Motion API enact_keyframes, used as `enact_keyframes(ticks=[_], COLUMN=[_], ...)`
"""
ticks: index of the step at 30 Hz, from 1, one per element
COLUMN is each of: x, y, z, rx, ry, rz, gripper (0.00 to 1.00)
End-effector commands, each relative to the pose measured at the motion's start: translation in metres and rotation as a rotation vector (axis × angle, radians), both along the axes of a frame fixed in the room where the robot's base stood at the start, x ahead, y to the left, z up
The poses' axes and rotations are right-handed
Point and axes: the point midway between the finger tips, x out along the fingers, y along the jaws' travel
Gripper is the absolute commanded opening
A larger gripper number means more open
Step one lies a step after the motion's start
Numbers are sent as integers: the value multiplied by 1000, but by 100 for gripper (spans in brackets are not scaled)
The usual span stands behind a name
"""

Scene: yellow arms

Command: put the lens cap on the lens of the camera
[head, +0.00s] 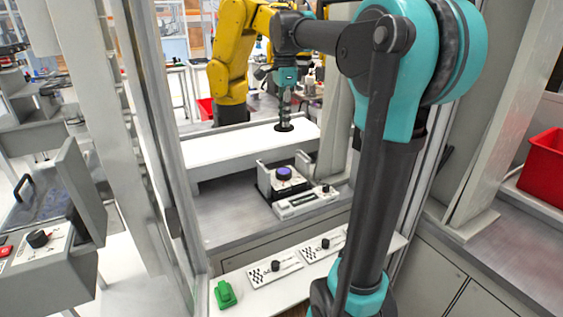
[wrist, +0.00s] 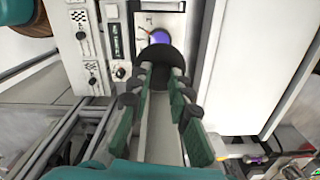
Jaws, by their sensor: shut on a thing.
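My gripper (head: 284,118) hangs pointing down from my arm and is shut on a round black lens cap (head: 284,127). In the wrist view the cap (wrist: 158,66) lies between the fingertips (wrist: 160,74). The camera (head: 268,189) is a dark body in a grey holder, with a round purple lens (head: 284,173) facing up. In the wrist view the lens (wrist: 159,37) shows just beyond the cap, which partly covers it from sight. The cap is apart from the lens.
A long white surface (head: 215,152) lies behind the camera. A control panel (head: 307,202) stands in front of it. Two more panels with knobs (head: 274,270) and a green object (head: 225,294) sit on the near ledge. Upright frame posts (head: 150,130) flank the workspace. A red bin (head: 545,165) is at right.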

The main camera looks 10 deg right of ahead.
Motion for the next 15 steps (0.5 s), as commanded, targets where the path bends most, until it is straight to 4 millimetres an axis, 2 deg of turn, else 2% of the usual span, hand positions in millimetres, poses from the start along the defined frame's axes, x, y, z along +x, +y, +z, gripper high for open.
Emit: enact_keyframes(ticks=[1, 9, 15], x=[0, 0, 0], y=[0, 0, 0], z=[-14, -79, -110], rx=[0, 0, 0], ry=[0, 0, 0], rz=[0, 0, 0], gripper=[0, 0, 0])
